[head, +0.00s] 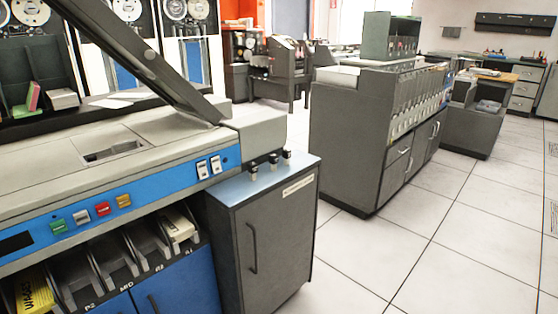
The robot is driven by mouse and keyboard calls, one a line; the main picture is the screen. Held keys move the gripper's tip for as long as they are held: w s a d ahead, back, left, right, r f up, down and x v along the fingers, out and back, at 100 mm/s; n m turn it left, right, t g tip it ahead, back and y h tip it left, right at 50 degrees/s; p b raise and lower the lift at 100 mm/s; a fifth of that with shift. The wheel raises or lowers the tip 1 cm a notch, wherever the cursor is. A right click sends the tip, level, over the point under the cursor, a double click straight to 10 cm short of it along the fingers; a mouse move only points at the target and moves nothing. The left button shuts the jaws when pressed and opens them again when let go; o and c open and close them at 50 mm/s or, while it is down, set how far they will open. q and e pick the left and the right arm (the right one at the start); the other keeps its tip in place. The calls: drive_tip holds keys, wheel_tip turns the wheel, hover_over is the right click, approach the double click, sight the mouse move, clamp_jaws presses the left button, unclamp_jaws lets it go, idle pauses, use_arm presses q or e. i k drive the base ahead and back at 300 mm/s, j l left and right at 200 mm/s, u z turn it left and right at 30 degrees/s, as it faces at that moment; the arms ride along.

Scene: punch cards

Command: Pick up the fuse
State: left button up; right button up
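I cannot make out a fuse with certainty. Small dark-and-silver upright pieces, perhaps fuses or knobs, stand in a row on the blue-grey top of the low grey cabinet (262,235). One piece (253,173) is nearest, another (273,161) is in the middle, and the third (287,155) is farthest. They are too small to tell what they are. Neither of my grippers shows in the head view.
A card machine (120,196) with a blue button panel and card slots fills the left, with a slanted dark panel (150,68) rising above it. A long grey cabinet (350,140) stands beyond. Tiled floor (440,240) at right is clear.

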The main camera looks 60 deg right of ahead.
sight(273, 158)
drive_tip(key=l+z, duration=0.25)
drive_tip(key=l, duration=0.35)
drive_tip(key=l+z, duration=0.25)
drive_tip(key=l, duration=0.4)
drive_tip(key=l+z, duration=0.2)
drive_tip(key=l, duration=0.4)
drive_tip(key=i+l+z, duration=0.25)
drive_tip(key=l, duration=0.35)
drive_tip(key=k+l, duration=0.05)
drive_tip(key=k, duration=0.05)
